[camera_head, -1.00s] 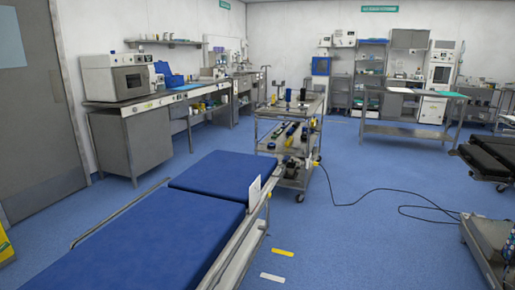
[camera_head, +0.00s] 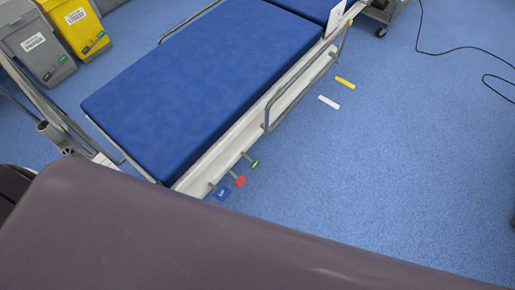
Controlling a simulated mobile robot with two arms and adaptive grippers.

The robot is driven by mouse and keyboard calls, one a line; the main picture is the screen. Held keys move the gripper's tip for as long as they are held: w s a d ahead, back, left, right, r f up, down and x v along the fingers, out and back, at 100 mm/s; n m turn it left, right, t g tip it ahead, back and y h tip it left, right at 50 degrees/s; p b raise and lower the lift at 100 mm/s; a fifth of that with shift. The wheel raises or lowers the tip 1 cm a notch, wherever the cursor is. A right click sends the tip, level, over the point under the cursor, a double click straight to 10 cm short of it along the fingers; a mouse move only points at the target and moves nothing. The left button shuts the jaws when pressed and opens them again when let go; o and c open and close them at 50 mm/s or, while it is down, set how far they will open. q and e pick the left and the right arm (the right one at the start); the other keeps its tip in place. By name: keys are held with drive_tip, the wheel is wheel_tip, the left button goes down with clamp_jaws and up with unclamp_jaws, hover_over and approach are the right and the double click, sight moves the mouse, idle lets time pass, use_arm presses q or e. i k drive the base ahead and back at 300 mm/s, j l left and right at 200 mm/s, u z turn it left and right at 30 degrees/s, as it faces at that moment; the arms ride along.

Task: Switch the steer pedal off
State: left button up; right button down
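A wheeled bed with a blue mattress (camera_head: 205,88) stands in the upper middle of the head view. At its near right end, low over the floor, three pedals stick out side by side: a blue pedal (camera_head: 222,194) nearest me, a red pedal (camera_head: 239,181), and a green pedal (camera_head: 254,163) farthest. The blue pedal carries a small marking too small to read, so I cannot tell which one is the steer pedal or its on or off state. Neither of my grippers is in view.
A large dark brown padded surface (camera_head: 180,235) fills the foreground, close below the pedals. A grey bin (camera_head: 38,48) and a yellow bin (camera_head: 76,28) stand at upper left. A metal side rail (camera_head: 268,112) runs along the bed.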

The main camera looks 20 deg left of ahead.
sight(255, 163)
drive_tip(key=i+l+u, duration=0.15)
drive_tip(key=l+u, duration=0.15)
drive_tip(key=u, duration=0.15)
drive_tip(key=l+u, duration=0.3)
drive_tip(key=u, duration=0.15)
drive_tip(key=i, duration=0.05)
